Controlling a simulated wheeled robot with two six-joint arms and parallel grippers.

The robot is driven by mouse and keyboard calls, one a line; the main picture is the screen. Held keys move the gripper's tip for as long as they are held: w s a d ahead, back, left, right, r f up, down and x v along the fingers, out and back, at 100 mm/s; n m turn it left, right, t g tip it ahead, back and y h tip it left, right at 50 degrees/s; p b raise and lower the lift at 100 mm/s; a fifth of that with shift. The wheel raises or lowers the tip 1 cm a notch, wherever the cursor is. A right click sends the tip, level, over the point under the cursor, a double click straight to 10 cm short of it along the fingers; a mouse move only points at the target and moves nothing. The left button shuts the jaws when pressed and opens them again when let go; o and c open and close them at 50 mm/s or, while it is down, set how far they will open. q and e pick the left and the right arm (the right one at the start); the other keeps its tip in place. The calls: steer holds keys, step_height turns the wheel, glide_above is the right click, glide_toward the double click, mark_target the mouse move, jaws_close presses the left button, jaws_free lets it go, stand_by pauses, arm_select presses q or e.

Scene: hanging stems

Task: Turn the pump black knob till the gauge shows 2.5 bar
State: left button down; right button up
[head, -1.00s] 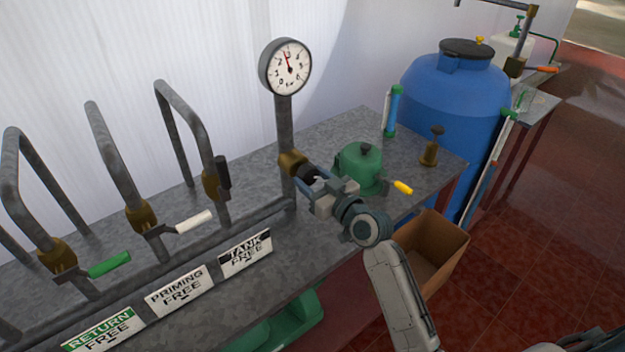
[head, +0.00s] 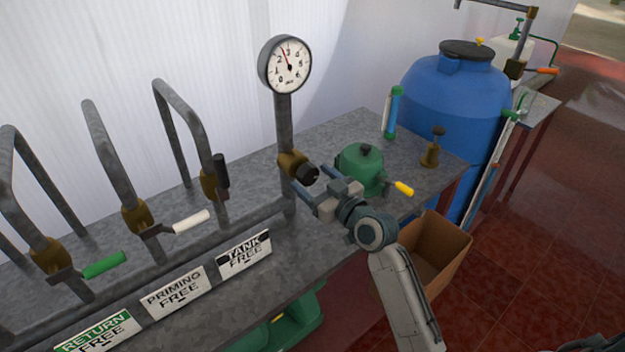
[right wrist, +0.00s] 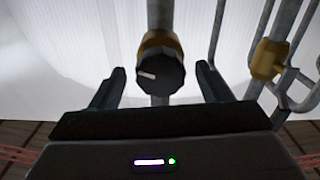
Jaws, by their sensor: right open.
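The black knob (head: 307,173) sits on a brass fitting at the foot of the gauge pipe. The round white gauge (head: 290,66) stands above it; its red needle points up and slightly left, roughly between 2 and 3, too small to read exactly. My right gripper (head: 310,181) is open and empty just in front of the knob. In the right wrist view the knob (right wrist: 160,74) shows face-on between the spread fingers (right wrist: 160,82), with gaps on both sides. Its white mark points left.
A green-topped pump part (head: 360,168) with a yellow handle stands close behind my right gripper. Valves with white (head: 191,222) and green (head: 104,264) handles are to the left. A blue tank (head: 455,95) and a cardboard box (head: 440,250) are to the right.

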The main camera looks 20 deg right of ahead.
steer(key=b+v, duration=0.2)
steer(key=v, duration=0.8)
steer(key=s+f+m+g+h, duration=0.1)
steer(key=s+f+g+h, duration=0.2)
steer(key=s+f+g, duration=0.55)
steer(key=s+d+f+m+g+h, duration=0.2)
steer(key=s+f, duration=0.4)
steer(key=s, duration=0.3)
steer(key=s+d+f+m+g+h, duration=0.1)
steer(key=s+f+g+h, duration=0.15)
steer(key=s+f, duration=0.55)
steer(key=s+d+f+g, duration=0.1)
steer(key=d+f, duration=0.1)
steer(key=f, duration=1.3)
steer(key=s+d+f+g, duration=0.1)
steer(key=f, duration=1.4)
steer(key=s+d+f, duration=0.1)
steer(key=s+f, duration=1.7)
steer(key=shift+s+f+m+g, duration=0.15)
steer(key=shift+f+m+g, duration=0.15)
steer(key=shift+g, duration=0.1)
steer(key=shift+d+r+y, duration=0.1)
steer(key=shift+y, duration=0.15)
